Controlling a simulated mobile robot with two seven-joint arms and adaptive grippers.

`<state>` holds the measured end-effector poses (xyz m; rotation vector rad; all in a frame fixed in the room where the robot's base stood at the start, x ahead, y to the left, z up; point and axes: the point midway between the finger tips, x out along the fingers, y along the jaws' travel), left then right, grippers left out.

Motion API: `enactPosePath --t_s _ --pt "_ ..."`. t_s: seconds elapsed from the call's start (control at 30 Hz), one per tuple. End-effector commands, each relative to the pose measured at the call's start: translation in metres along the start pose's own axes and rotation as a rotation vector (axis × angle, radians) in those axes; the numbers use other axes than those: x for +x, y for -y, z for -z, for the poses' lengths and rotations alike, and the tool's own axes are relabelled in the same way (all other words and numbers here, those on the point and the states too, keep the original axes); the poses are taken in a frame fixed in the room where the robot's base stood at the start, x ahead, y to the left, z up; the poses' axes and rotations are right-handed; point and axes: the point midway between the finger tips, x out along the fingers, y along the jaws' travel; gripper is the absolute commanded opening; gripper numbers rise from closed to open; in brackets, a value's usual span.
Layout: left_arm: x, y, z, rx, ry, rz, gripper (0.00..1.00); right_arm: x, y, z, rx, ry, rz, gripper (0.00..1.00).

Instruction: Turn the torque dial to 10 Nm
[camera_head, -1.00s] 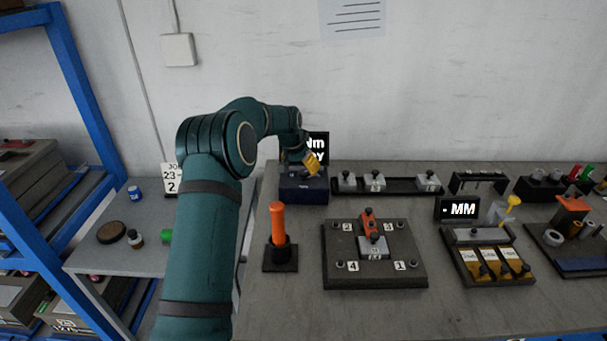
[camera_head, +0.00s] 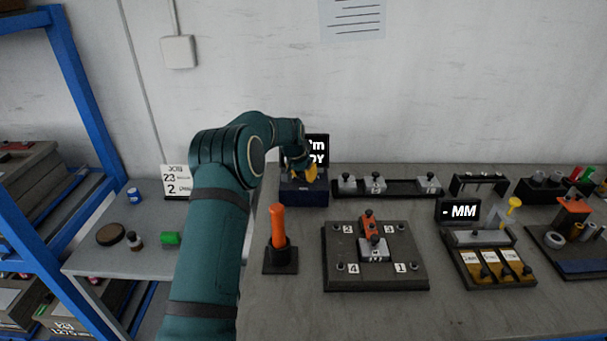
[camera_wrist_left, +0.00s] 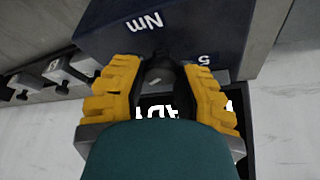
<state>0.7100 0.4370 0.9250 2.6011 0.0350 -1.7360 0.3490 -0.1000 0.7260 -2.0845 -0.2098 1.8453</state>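The dark torque dial (camera_wrist_left: 160,74) sits on a dark blue box (camera_head: 305,195) near the wall. In the left wrist view, the box face carries the marks "Nm" and "5". My left gripper (camera_head: 303,172) is down at the box from above. In the left wrist view, its yellow fingers (camera_wrist_left: 162,78) flank the dial and appear to close on it from both sides. A pale mark shows on the dial; most of its scale is hidden. A black display (camera_head: 319,147) behind the box shows parts of "Nm" and "DY", the rest covered by my arm. My right gripper is out of view.
An orange-handled tool (camera_head: 278,228) stands upright in a black holder in front of the box. A dark plate with numbered corners (camera_head: 340,281) lies to its right. A black rail with grey blocks (camera_head: 402,187) stands close to the box's right side.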

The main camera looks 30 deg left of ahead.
Motion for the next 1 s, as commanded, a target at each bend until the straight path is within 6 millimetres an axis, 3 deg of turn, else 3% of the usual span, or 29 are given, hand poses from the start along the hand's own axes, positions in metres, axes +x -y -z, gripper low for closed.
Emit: enactPosePath --t_s 0.47,1.0 --pt "0.001 -0.001 0.0 -0.066 0.001 0.028 0.0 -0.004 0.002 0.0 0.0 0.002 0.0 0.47" --pt "0.001 -0.003 0.001 -0.481 0.002 0.204 0.0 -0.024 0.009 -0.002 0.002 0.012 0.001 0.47"
